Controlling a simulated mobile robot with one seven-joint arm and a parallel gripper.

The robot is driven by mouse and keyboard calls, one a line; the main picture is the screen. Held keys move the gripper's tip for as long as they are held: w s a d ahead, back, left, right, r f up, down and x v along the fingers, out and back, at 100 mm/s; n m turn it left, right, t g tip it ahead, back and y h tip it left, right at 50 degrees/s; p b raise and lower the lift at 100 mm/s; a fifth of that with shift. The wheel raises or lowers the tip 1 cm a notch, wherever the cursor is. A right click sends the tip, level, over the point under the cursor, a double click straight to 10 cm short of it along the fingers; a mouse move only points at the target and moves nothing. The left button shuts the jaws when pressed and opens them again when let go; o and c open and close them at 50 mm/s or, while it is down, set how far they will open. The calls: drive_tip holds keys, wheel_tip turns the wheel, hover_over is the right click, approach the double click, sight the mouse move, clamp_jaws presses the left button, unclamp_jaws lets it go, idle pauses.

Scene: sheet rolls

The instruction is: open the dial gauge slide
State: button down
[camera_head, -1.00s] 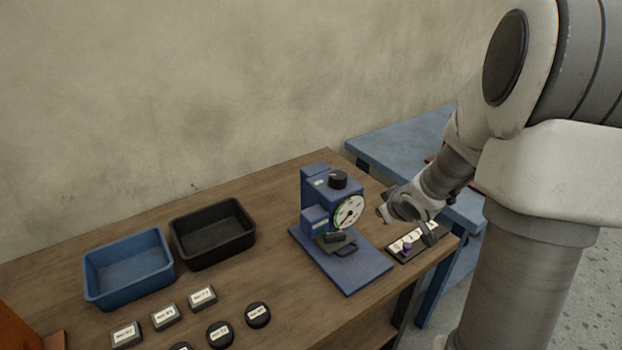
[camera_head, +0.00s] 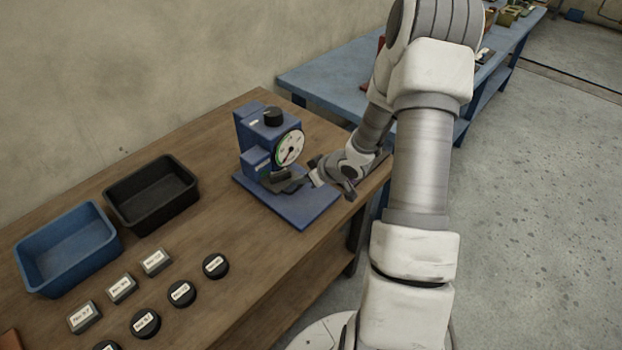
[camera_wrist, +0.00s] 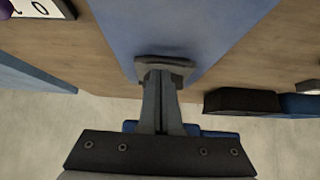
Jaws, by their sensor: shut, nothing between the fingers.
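The dial gauge (camera_head: 258,145) is a blue stand with a round white dial (camera_head: 289,147) and a black knob on top. It stands on a blue base plate (camera_head: 300,212). Its dark grey slide (camera_head: 284,181) sits low under the dial. My gripper (camera_head: 314,178) is low over the plate, just right of the slide. In the wrist view my gripper (camera_wrist: 163,76) is shut, its fingertips at a dark grey handle (camera_wrist: 182,66) above the blue plate. I cannot tell whether they touch it or reach inside it.
A black bin (camera_head: 152,193) and a blue bin (camera_head: 68,248) stand left of the gauge. Several labelled grey blocks (camera_head: 122,288) and black discs (camera_head: 182,293) lie in front. A blue table (camera_head: 330,85) stands behind.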

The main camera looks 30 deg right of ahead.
drive_tip(key=shift+x, duration=1.1)
drive_tip(key=shift+d, duration=0.1)
drive_tip(key=s+d, duration=0.1)
drive_tip(key=s, duration=0.2)
drive_tip(key=s+d+p, duration=0.1)
drive_tip(key=s, duration=0.3)
drive_tip(key=s+d, duration=0.2)
drive_tip(key=s, duration=0.1)
drive_tip(key=shift+s+p, duration=0.15)
drive_tip(key=shift+p, duration=0.2)
drive_tip(key=shift+r, duration=0.25)
